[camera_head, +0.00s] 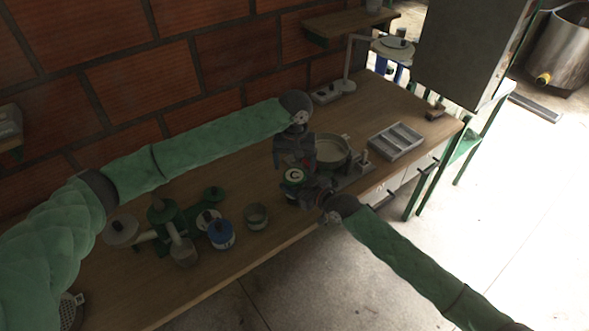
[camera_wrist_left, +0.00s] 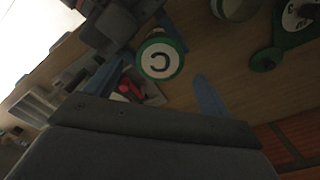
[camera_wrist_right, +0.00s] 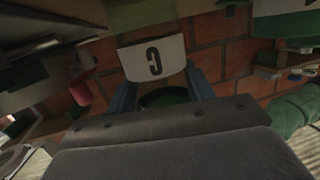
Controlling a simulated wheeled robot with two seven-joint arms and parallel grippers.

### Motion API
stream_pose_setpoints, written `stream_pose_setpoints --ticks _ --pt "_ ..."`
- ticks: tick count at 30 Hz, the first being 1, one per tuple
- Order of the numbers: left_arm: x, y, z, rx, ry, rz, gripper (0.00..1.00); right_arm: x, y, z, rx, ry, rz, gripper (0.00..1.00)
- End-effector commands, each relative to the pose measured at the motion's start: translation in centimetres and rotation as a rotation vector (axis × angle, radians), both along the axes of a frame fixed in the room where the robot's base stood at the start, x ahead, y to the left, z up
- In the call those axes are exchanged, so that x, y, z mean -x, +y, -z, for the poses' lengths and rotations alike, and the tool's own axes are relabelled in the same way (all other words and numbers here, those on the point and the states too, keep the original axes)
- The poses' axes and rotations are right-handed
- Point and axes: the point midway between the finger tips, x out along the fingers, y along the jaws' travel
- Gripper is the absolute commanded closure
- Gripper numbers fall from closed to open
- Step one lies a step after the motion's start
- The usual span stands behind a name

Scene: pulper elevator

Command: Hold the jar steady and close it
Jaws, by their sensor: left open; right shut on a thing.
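The jar (camera_head: 294,176) stands near the table's front edge, with a green-rimmed white top marked C. This top also shows in the left wrist view (camera_wrist_left: 160,60), and a white C label shows in the right wrist view (camera_wrist_right: 153,59). My right gripper (camera_head: 308,187) is shut on the jar from the front right; its blue fingers flank it in the right wrist view. My left gripper (camera_head: 293,160) is open, just behind and above the jar, with its fingers apart in the left wrist view. I cannot tell whether the top is fully seated.
A round pan (camera_head: 332,152) stands close right of the grippers, and a compartment tray (camera_head: 396,141) lies farther right. Left of the jar stand an open cup (camera_head: 256,216), a blue-banded jar (camera_head: 221,236) and a green stand (camera_head: 172,222). A brick wall (camera_head: 140,90) rises behind.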

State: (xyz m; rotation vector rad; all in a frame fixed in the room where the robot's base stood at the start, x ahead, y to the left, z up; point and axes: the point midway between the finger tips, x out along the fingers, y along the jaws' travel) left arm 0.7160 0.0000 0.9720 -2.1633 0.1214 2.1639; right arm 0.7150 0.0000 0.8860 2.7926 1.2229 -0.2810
Motion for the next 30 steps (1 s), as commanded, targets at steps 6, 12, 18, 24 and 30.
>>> stream_pose_setpoints --ticks 6,12,18,24,30 --pt "0.0 0.0 -0.8 0.0 0.001 0.0 0.17 0.0 0.0 0.0 0.0 0.0 0.0 1.0" --pt "-0.1 0.0 -0.9 0.0 -0.001 0.0 0.21 0.0 0.0 0.0 0.0 0.0 0.0 1.0" --pt "-0.7 -0.3 -3.2 0.016 -0.022 -0.018 0.21 0.0 0.0 0.0 0.0 0.0 0.0 1.0" --pt "-0.5 -0.3 -3.9 0.017 -0.014 -0.22 0.21 0.0 0.0 0.0 0.0 0.0 0.0 1.0" --pt "-0.1 -0.1 -4.2 0.009 -0.004 -0.473 0.21 0.0 0.0 0.0 0.0 0.0 0.0 1.0"
